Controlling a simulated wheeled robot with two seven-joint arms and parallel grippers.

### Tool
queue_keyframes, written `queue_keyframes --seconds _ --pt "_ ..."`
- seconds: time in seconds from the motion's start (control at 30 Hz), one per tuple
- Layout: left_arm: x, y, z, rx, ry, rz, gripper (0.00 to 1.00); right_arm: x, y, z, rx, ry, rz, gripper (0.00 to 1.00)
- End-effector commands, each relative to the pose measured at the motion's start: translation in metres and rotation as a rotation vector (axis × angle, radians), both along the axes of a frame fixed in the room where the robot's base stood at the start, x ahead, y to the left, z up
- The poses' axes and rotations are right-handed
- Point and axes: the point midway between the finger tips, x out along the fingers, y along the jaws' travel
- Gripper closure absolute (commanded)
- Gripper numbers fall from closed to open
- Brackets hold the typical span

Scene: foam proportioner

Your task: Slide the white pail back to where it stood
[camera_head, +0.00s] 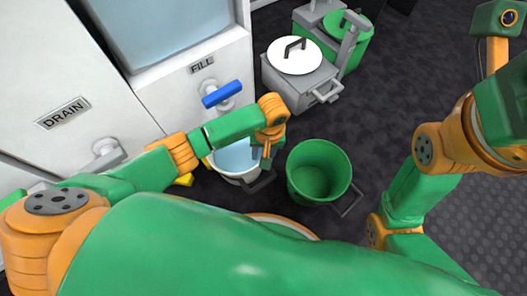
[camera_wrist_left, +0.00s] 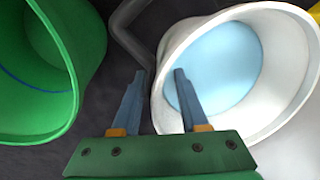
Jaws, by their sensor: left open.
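The white pail (camera_head: 229,178) stands on the dark floor below the FILL valve. It holds light blue liquid and has a dark handle on its right side. It also shows at the right in the left wrist view (camera_wrist_left: 290,113). My left gripper (camera_head: 262,156) is at the pail's right rim, pointing down. In the left wrist view the open fingers (camera_wrist_left: 158,73) appear on either side of the rim, one over the inside and one outside near the dark handle (camera_wrist_left: 128,35). Contact cannot be told. My right gripper is not in view.
A green pail (camera_head: 318,172) stands close to the right of the white pail. The cabinet has a blue-handled FILL valve (camera_head: 222,93) and a DRAIN label (camera_head: 62,113). A grey unit with a white lid (camera_head: 295,56) stands behind. Dark floor is clear to the right.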

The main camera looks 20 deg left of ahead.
Motion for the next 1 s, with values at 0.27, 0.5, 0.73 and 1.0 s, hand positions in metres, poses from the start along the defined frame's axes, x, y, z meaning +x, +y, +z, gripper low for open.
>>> queue_keyframes --seconds 0.27,0.5,0.73,1.0 --pt "0.0001 0.0001 0.0005 0.0 0.0 0.0 1.0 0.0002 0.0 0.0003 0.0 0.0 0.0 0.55" --pt "0.0001 0.0001 0.0005 0.0 0.0 0.0 1.0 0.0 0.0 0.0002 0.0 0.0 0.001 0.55" --pt "0.0001 0.0001 0.0005 0.0 0.0 0.0 1.0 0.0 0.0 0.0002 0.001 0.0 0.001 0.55" --pt "0.0001 0.0001 0.0005 0.0 0.0 0.001 1.0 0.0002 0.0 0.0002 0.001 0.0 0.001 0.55"
